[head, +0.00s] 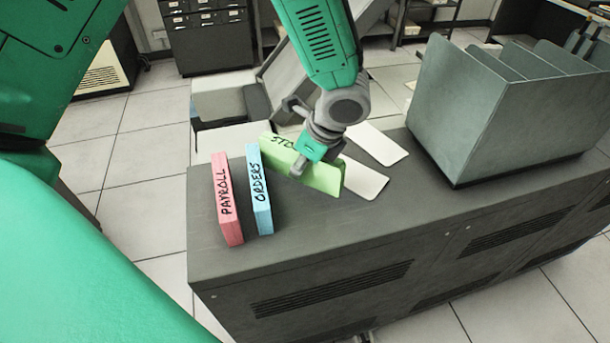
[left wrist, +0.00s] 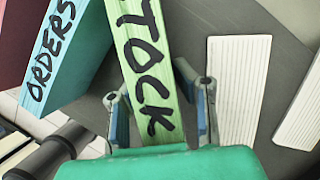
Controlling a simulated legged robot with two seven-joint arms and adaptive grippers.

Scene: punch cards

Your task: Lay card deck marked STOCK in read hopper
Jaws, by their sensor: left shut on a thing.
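The green card deck marked STOCK (head: 322,176) is at the back left of the dark cabinet top, partly covered by my left gripper (head: 300,168). My left gripper is shut on this deck, with a finger on each side of it. In the left wrist view the deck (left wrist: 146,70) stands between the fingers (left wrist: 160,110), and the letters TOCK show. I cannot tell whether its lower edge touches the top. I cannot tell for sure which thing is the read hopper. My right gripper is not in view.
The pink PAYROLL deck (head: 226,200) and blue ORDERS deck (head: 259,190) stand left of the green deck. Two pale flat pieces (head: 378,144) (head: 364,180) lie to its right. A grey divided bin (head: 490,115) sits at the right. The front cabinet top (head: 350,235) is clear.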

